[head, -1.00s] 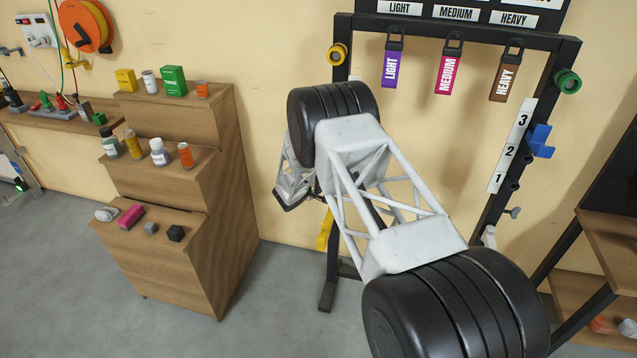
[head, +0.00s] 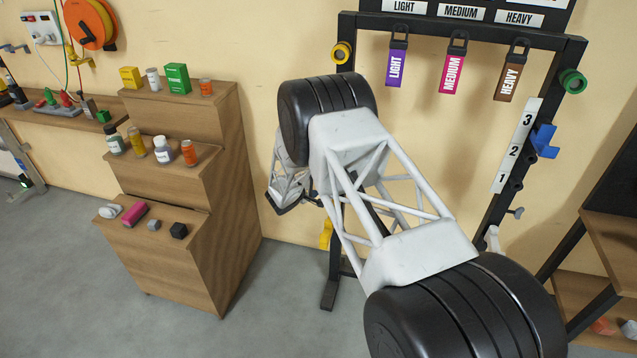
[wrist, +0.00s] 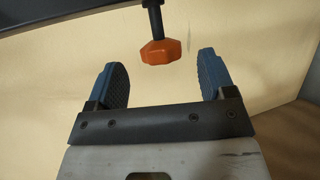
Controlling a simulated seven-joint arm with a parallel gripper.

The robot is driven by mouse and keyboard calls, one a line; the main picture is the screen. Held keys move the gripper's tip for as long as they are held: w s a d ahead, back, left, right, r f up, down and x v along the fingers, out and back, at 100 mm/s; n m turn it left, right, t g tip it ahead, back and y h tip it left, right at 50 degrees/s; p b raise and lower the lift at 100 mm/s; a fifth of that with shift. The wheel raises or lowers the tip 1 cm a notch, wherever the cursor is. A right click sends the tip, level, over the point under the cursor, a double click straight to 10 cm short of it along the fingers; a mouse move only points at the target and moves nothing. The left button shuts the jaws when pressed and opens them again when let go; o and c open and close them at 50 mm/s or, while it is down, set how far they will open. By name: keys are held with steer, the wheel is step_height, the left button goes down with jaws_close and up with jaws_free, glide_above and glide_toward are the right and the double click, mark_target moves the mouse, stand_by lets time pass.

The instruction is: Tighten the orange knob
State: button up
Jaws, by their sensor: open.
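The orange knob (wrist: 161,52) shows in the wrist view, on the end of a dark shaft that comes down from the top of the picture. My gripper (wrist: 163,62) is open, with one blue ridged finger to the left of the knob and one to the right. The knob lies near the fingertips, with a gap to each finger, and neither finger touches it. Whether it is fully between the fingers in depth I cannot tell. In the head view my arm blocks the knob, and I cannot make out my gripper's fingers.
The black rack (head: 346,60) stands against the wall, with purple, pink and brown tags hanging from it. A yellow ring (head: 341,52), a green ring (head: 573,81) and a blue hook (head: 545,141) sit on its posts. A stepped wooden shelf (head: 230,190) with small items stands left.

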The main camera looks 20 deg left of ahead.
steer(key=shift+v, duration=1.3)
steer(key=shift+r, duration=0.1)
steer(key=s+d+r+m+g, duration=0.3)
steer(key=s+d+r, duration=0.4)
steer(key=d+r, duration=0.45)
steer(key=s+d+r+m+g, duration=0.4)
steer(key=s+d+r, duration=0.3)
steer(key=d+r, duration=0.45)
steer(key=s+d+r+m+g, duration=0.3)
steer(key=s+d+r, duration=0.4)
steer(key=d+r, duration=0.4)
steer(key=s+d+r+m+y, duration=0.1)
steer(key=s+d+r, duration=0.1)
steer(key=s+d, duration=0.3)
steer(key=s+d+r+m+g, duration=0.1)
steer(key=s+d+r, duration=0.1)
steer(key=s, duration=0.5)
steer(key=s+d+r+m+y, duration=0.1)
steer(key=s+d+r, duration=0.25)
steer(key=s, duration=0.25)
steer(key=s+d+m+y, duration=0.1)
steer(key=s+d+y, duration=0.2)
steer(key=s, duration=1.5)
steer(key=shift+m+y, duration=0.4)
